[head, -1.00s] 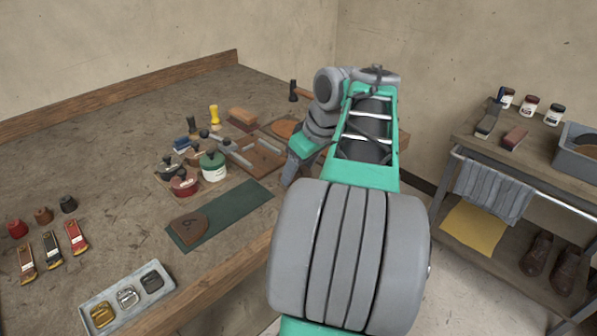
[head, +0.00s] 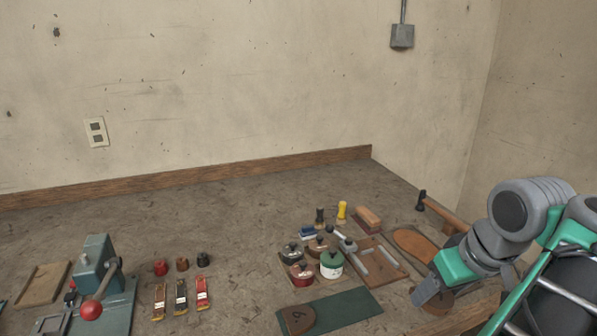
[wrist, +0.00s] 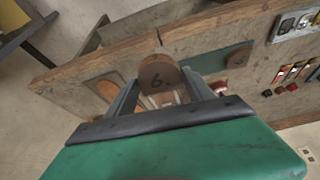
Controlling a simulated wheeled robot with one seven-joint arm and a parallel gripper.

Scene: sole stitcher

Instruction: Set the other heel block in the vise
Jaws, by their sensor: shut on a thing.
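My gripper (head: 432,292) is shut on a brown heel block (head: 440,299), held at the bench's front edge, at the right in the head view. In the wrist view this held block (wrist: 158,73) sits between the fingertips, its face marked 6. Another brown heel block (head: 297,320) lies on the green mat (head: 345,307); it also shows in the wrist view (wrist: 238,57). A teal bench tool (head: 95,268) with a red-knobbed lever stands at the far left of the head view. I cannot tell whether it is the vise; its lower part is cut off.
Tins, brushes and a wooden tray (head: 372,265) crowd the bench right of centre. A brown sole (head: 415,243) and a hammer (head: 440,210) lie near my arm. Small pots (head: 182,264) and buckled straps (head: 181,297) lie beside the teal tool. The back of the bench is clear.

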